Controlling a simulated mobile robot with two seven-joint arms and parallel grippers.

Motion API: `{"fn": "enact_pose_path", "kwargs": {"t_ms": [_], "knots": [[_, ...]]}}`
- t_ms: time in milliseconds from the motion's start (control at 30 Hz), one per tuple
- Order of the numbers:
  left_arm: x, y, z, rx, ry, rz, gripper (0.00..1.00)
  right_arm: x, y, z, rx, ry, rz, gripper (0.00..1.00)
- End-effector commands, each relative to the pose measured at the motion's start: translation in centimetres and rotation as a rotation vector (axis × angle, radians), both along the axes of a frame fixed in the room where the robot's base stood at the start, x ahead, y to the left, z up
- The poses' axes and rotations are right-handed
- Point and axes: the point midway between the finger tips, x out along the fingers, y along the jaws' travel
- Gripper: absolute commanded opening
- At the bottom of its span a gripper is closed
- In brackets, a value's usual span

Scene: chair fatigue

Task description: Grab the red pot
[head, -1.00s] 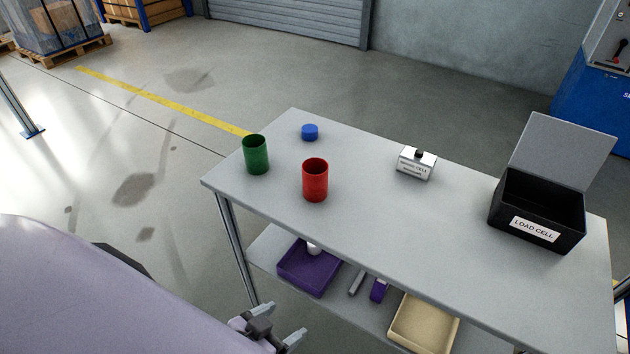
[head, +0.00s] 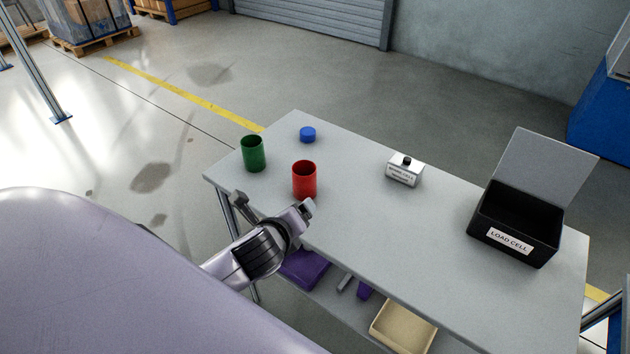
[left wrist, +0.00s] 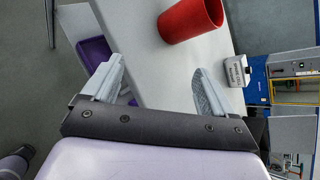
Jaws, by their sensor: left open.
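The red pot (head: 304,178) is an open-topped cylinder standing upright on the grey table (head: 350,215), near its front left edge. My left gripper (head: 272,204) is open and empty at the table's front edge, just short of the pot and apart from it. In the left wrist view the red pot (left wrist: 190,20) shows at the top, beyond the two spread fingers (left wrist: 157,85) and nearer the right one. My right gripper is in neither view.
A green pot (head: 253,154) stands left of the red one, with a blue disc (head: 308,134) behind. A small white load cell box (head: 404,170) and an open black box (head: 513,222) stand to the right. Purple (head: 303,268) and beige (head: 403,328) trays lie on the lower shelf.

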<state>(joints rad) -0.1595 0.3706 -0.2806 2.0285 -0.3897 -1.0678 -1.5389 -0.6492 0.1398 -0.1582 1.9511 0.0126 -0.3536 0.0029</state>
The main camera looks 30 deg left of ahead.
Motion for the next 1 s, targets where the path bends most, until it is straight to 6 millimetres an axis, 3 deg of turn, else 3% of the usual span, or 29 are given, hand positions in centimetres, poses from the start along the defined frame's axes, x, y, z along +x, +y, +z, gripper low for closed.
{"fn": "enact_pose_path", "kwargs": {"t_ms": [200,400,1000], "knots": [[4.2,1.5,1.2,0.438,0.002,-0.260,0.87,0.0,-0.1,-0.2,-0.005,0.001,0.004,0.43],[5.9,2.1,2.0,0.646,0.010,-0.368,0.87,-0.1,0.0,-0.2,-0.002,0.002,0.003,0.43],[10.1,3.5,-0.2,0.666,0.011,-0.378,0.87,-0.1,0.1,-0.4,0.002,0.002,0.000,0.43]]}}
